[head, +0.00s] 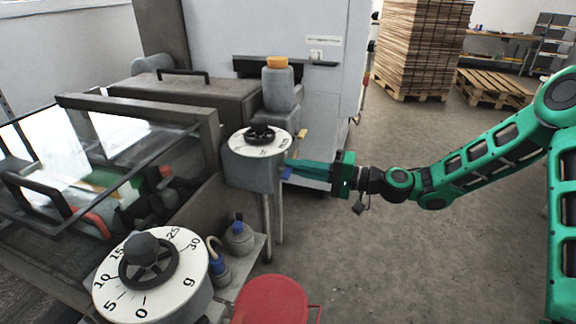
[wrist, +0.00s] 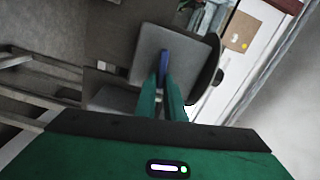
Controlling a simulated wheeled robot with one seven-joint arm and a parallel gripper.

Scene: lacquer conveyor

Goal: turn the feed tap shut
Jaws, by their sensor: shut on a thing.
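A blue lever (head: 287,174), which looks like the feed tap's handle, sticks out low on the right side of a grey round housing (head: 252,172) with a white dial on top. My gripper (head: 291,167) reaches in from the right and is shut on the blue lever. In the wrist view the blue lever (wrist: 164,62) stands upright between the two green fingertips (wrist: 163,88), in front of a grey square face. The fingers hide part of the lever, and I cannot tell the tap's setting.
A large numbered dial (head: 188,262) with a black handwheel is in the left foreground. A red round lid (head: 272,302) stands at the bottom. A grey bottle with an orange cap (head: 277,63) and a small yellow handle (head: 302,134) are near the housing. Floor at right is clear.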

